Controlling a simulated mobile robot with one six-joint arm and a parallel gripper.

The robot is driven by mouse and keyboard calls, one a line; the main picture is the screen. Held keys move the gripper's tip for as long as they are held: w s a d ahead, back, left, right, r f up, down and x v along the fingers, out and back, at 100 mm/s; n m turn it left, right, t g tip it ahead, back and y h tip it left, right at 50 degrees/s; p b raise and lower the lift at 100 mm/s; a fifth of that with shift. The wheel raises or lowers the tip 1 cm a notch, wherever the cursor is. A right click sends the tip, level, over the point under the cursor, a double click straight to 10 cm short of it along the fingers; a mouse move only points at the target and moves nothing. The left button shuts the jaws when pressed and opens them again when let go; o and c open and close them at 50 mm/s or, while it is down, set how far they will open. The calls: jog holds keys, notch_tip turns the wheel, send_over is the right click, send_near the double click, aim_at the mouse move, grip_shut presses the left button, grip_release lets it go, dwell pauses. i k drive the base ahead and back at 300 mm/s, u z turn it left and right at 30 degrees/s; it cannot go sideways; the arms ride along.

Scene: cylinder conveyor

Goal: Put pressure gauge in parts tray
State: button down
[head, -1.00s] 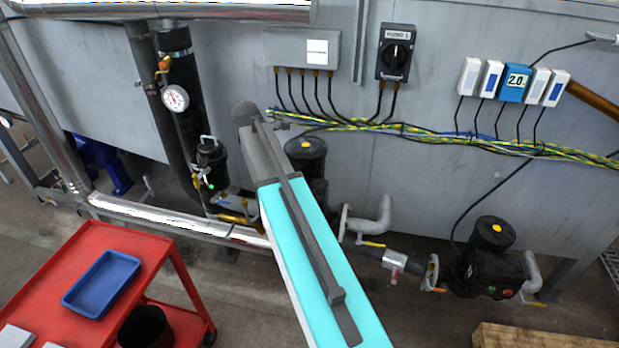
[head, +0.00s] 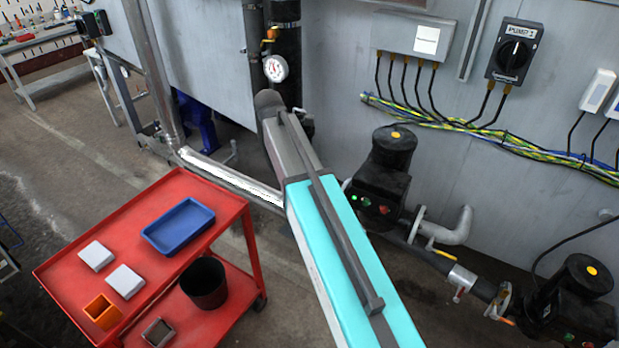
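The pressure gauge (head: 276,68) is a round white dial with red marks. It sits at the dark vertical pipe, just below a small orange-handled valve. The parts tray appears to be the empty blue tray (head: 178,226) on the top shelf of the red cart at lower left. My teal and grey arm crosses the middle of the head view, and its dark far end shows just below the gauge in the picture. My gripper is not visible; the arm hides what lies beyond its end.
The red cart (head: 222,197) also carries two white boxes (head: 110,268) and an orange holder (head: 103,312). A black bin (head: 204,283) is on its lower shelf. Pumps (head: 380,180), pipes and cables line the grey wall at right. Open floor lies left of the cart.

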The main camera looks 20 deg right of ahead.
aim_at(181, 230)
jog(key=u, duration=1.3)
jog(key=i, duration=0.35)
jog(key=u, duration=1.6)
